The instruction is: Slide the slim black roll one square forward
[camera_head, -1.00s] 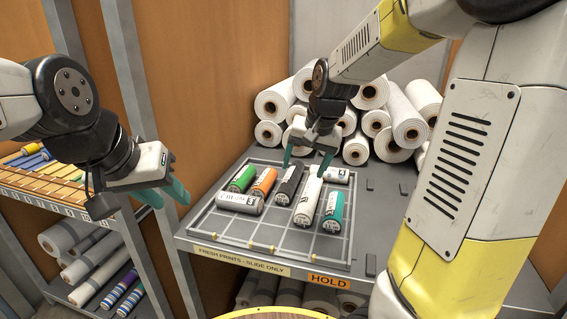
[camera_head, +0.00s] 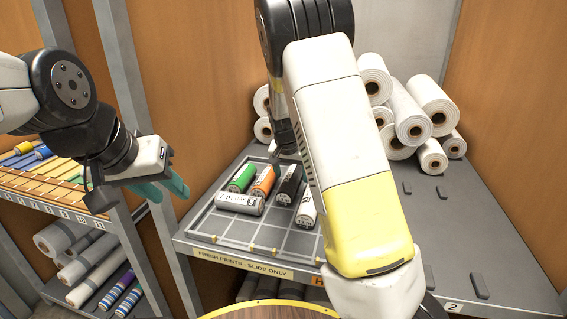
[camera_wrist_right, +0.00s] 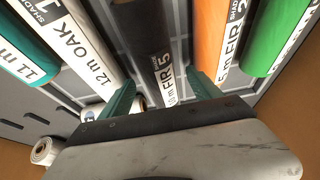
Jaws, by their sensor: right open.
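The slim black roll (camera_head: 289,186) lies on the gridded tray (camera_head: 236,244), between an orange roll (camera_head: 263,181) and a white roll (camera_head: 306,212). In the right wrist view the black roll (camera_wrist_right: 143,38) runs away from me, its near end between the fingers. My right gripper (camera_wrist_right: 161,92) is open, one teal finger on each side of the roll; whether they touch it I cannot tell. My forearm hides this gripper in the head view. My left gripper (camera_head: 166,190) is open and empty, left of the tray, away from the rolls.
A teal roll (camera_wrist_right: 28,62) lies beyond the white one. White rolls (camera_head: 410,120) are stacked behind. The tray's front squares are clear.

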